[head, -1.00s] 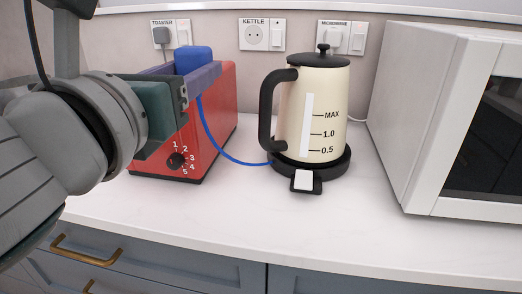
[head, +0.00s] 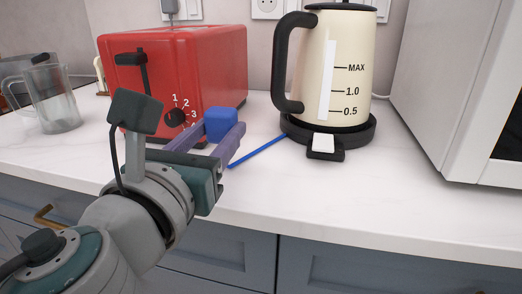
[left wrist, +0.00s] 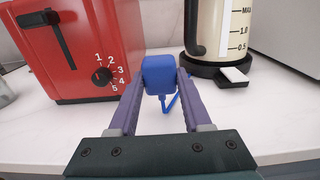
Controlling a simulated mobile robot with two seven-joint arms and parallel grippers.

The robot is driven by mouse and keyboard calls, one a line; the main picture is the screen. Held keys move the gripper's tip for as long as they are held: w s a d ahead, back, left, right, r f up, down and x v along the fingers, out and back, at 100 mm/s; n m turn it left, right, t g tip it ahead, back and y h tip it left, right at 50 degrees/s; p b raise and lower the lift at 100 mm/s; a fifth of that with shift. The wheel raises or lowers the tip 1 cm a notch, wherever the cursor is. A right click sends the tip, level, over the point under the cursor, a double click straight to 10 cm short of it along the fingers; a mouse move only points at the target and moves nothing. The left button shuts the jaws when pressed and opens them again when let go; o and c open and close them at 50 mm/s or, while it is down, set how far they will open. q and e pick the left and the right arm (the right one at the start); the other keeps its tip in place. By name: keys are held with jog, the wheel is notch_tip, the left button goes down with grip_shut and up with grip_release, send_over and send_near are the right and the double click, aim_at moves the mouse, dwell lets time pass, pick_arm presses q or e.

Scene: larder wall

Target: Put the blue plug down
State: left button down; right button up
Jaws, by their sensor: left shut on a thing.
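The blue plug (head: 221,124) is held between the purple fingers of my left gripper (head: 224,134), in front of the red toaster and over the front part of the counter. In the left wrist view the plug (left wrist: 159,74) sits between the two fingertips (left wrist: 158,80). A blue cord (head: 257,151) runs from the plug towards the kettle base. I cannot tell exactly how high the plug is above the worktop. My right gripper does not show in either view.
The red toaster (head: 190,65) stands behind the gripper. The cream kettle (head: 335,70) on its black base (head: 328,135) is to the right, and a white microwave (head: 440,80) is further right. A glass jug (head: 52,98) stands at the left. The white counter (head: 245,205) has clear room in front.

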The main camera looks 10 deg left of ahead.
pick_arm(q)
jog(key=shift+f+b, duration=1.5)
jog(key=shift+f, duration=0.9)
jog(key=shift+c, duration=1.7)
grip_release()
jog(key=shift+r, duration=0.15)
